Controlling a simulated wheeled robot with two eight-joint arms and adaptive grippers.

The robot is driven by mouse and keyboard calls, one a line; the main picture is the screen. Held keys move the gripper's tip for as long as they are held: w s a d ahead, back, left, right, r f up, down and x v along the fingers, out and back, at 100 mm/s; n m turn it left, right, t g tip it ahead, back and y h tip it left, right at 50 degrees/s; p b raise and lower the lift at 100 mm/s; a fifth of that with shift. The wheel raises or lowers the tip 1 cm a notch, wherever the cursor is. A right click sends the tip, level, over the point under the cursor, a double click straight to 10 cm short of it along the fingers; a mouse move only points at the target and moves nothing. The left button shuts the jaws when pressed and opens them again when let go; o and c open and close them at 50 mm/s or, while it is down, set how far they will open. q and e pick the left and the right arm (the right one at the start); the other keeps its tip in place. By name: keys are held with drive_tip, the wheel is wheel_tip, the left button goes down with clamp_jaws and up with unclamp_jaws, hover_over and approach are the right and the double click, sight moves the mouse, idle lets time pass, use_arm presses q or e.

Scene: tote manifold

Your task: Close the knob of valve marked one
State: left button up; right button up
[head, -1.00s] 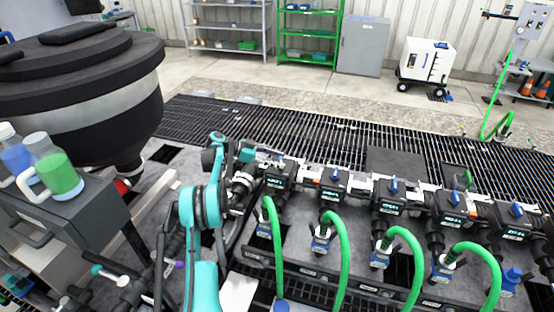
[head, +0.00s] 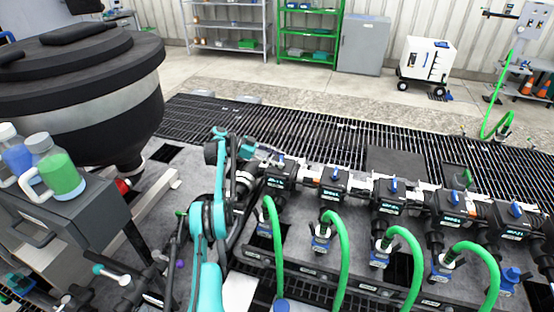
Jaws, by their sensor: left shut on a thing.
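A row of dark valve blocks with small blue knobs runs along the manifold. The leftmost valve (head: 279,172) has its knob (head: 281,158) beside my left gripper. The numbers on the labels are too small to read, so I cannot tell which valve is marked one. My left gripper (head: 272,157) reaches in from the left at the leftmost valve and is shut on its knob; the fingers are small and partly hidden. The other knobs to the right, such as the second knob (head: 334,173) and third knob (head: 394,186), stand free. My right gripper is not in view.
Green hoses (head: 343,250) arch in front of the valves. A large black-and-steel tank (head: 85,105) stands at the left, with bottles (head: 57,170) on a grey cart below it. Dark floor grating (head: 330,133) lies open behind the manifold.

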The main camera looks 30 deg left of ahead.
use_arm(q)
drive_tip(key=shift+f, duration=0.15)
drive_tip(key=o, duration=1.2)
drive_tip(key=shift+c, duration=0.2)
drive_tip(key=shift+n+t, duration=0.3)
drive_tip(key=shift+t, duration=0.1)
